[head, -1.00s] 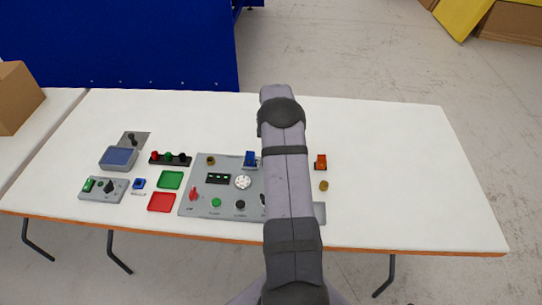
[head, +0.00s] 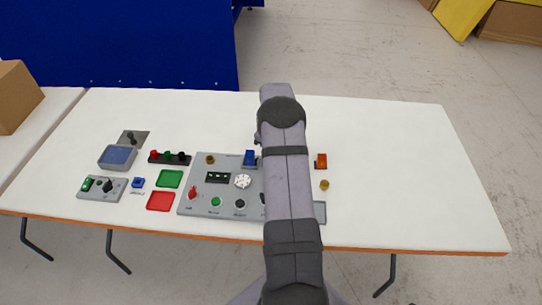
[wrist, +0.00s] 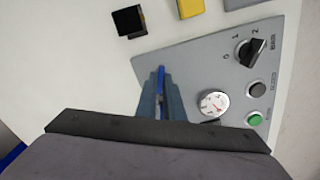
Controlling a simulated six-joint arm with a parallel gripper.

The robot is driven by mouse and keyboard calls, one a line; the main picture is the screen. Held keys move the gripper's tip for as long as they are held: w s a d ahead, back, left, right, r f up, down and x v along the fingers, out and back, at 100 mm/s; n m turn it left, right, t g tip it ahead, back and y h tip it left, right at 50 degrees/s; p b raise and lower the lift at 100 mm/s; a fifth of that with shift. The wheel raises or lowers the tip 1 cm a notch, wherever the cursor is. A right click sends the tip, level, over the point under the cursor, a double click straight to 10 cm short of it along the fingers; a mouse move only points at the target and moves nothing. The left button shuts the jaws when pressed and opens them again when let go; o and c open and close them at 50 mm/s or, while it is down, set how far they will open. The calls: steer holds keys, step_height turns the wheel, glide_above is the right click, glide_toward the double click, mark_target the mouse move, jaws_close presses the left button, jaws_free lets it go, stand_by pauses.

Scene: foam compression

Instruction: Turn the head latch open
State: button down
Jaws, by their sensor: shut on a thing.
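The latch is a blue piece (head: 249,158) at the top edge of the grey control panel (head: 207,170), beside my arm in the head view. In the wrist view its blue edge (wrist: 161,75) shows as a thin upright strip between the fingers. My gripper (wrist: 160,90) is shut on it, over the panel's edge. Most of the latch is hidden by the fingers, so its exact angle cannot be told. In the head view my arm covers the fingertips and the panel's right part.
Close by on the panel are a white round dial (wrist: 213,103), a black rotary knob (wrist: 251,51) marked 0, 1, 2, and a green button (wrist: 254,119). An orange block (head: 320,161) and a brass-coloured piece (head: 324,184) stand right of my arm. The table's right side is clear.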

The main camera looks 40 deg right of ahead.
steer(key=m, duration=0.6)
steer(key=shift+m+b, duration=0.3)
steer(key=m, duration=0.6)
steer(key=shift+m, duration=0.3)
steer(key=c, duration=1.9)
jaws_free()
steer(key=shift+o, duration=0.2)
steer(key=shift+r+b, duration=1)
steer(key=shift+r, duration=2.75)
